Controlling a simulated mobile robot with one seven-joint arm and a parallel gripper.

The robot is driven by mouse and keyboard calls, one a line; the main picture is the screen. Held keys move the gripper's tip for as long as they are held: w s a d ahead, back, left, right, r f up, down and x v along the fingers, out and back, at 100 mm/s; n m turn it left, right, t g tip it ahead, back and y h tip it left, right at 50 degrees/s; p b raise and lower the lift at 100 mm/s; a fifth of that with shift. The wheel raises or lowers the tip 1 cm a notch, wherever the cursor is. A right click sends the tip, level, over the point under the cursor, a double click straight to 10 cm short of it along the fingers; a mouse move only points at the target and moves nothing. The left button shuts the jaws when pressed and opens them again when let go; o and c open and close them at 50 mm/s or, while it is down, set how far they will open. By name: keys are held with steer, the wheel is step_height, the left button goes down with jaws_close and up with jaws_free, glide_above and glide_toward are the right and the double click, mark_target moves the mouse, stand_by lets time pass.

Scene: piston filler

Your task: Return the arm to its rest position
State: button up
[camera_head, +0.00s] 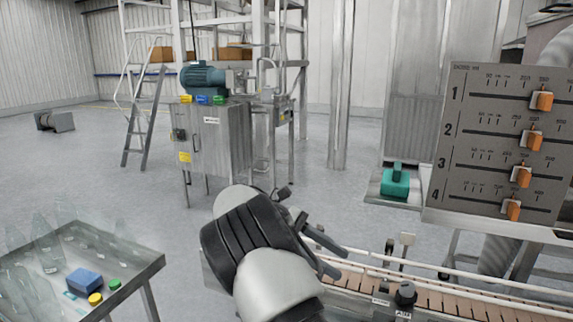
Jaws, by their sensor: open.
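My arm, white with a black ribbed band, rises from the bottom centre of the head view. My gripper (341,264) is at its end, to the right of the band, with two dark fingers pointing right and slightly down. The fingers are apart and nothing shows between them. The gripper appears in front of the near left part of the conveyor (455,302); I cannot tell its height above it. The lower part of the arm is cut off by the frame.
A slider panel (487,150) with orange knobs stands at right. A teal object (395,181) sits on a low plate behind the conveyor. A metal table (140,272) with clear bottles, a blue block (85,281) and caps is at lower left. A steel cabinet (222,145) stands behind; open floor lies between.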

steer(key=s+d+r+m+t+y, duration=0.2)
steer(key=s+d+r+m+y, duration=0.3)
steer(key=s+d+r+y, duration=0.4)
steer(key=s+a+m+t+y, duration=0.2)
steer(key=s+a+m+t, duration=0.15)
steer(key=s, duration=0.55)
steer(key=s+a+m+t+y, duration=0.1)
steer(key=s+a+m+t, duration=0.1)
steer(key=s+m+t, duration=0.45)
step_height(320, 180, up, 13)
steer(key=s+n+g+p, duration=0.1)
steer(key=n+g+p, duration=0.1)
steer(key=p, duration=1.1)
steer(key=shift+s+r, duration=0.2)
steer(key=shift+f, duration=0.1)
steer(key=c, duration=0.4)
steer(key=shift+d, duration=0.2)
